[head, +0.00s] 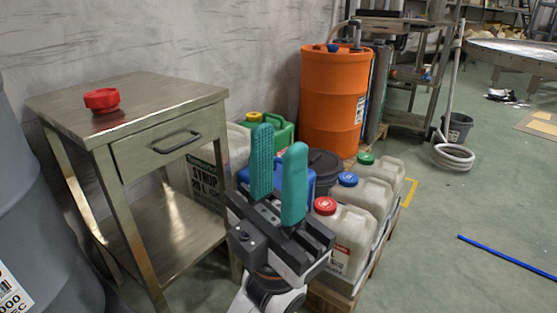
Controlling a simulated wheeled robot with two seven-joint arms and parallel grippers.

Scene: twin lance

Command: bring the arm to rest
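My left gripper (279,180) is in the lower middle of the head view, with two teal fingers pointing up. The fingers stand a little apart with a gap between them, and I see nothing held there. It is in front of a group of jugs and hides part of a blue jug (308,182) behind it. My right gripper is not in view.
A metal side table (165,90) with a red cap (102,100) stands left. Jugs (350,225) with coloured caps stand on a pallet beside my gripper. An orange drum (330,100) is behind. A blue rod (508,259) lies on open floor at right.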

